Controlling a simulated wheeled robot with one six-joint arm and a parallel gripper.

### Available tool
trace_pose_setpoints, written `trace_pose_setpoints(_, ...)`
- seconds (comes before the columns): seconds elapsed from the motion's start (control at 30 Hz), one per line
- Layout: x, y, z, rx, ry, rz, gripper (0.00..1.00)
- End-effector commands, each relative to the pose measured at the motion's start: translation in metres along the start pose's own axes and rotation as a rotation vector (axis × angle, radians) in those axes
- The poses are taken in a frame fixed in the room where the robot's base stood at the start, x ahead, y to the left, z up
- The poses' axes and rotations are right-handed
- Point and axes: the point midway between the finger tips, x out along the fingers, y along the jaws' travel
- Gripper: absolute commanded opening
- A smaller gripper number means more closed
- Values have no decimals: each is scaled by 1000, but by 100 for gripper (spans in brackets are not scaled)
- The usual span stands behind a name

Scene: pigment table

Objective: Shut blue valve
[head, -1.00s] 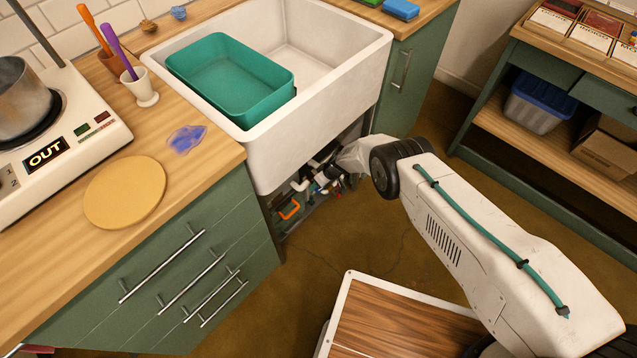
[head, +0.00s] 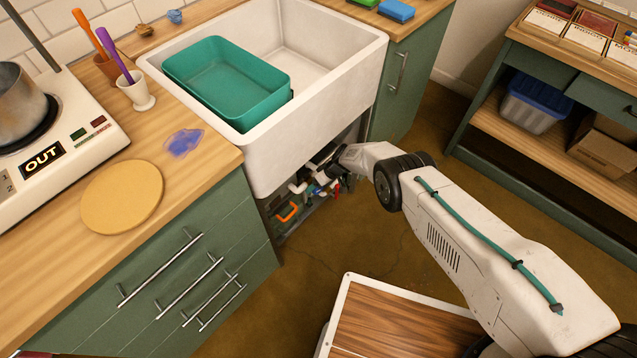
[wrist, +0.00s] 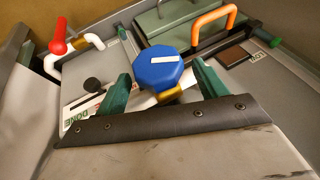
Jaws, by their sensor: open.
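The blue valve (wrist: 158,68) has an eight-sided knob with a pale strip across its face and a brass-coloured stem below it. In the wrist view it lies ahead of my gripper (wrist: 163,88), roughly between the two green fingertips. The fingers are spread apart with a gap on each side of the knob, and nothing is held. In the head view my gripper (head: 326,178) reaches into the open space under the sink. The blue valve is too small to make out clearly there.
A red-handled valve (wrist: 58,36) on white pipe stands at the left in the wrist view. The sink (head: 320,110) overhangs my wrist. Drawers (head: 190,270) stand at the left.

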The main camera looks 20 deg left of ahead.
Motion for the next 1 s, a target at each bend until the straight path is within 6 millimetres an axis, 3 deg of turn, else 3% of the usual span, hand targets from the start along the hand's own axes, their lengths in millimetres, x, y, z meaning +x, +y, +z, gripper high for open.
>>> trace_pose_setpoints(0.17,-12,1,-2,1,1,0,71)
trace_pose_setpoints(0.6,-69,2,-1,2,1,2,71)
trace_pose_setpoints(1.0,-78,1,0,0,1,1,71)
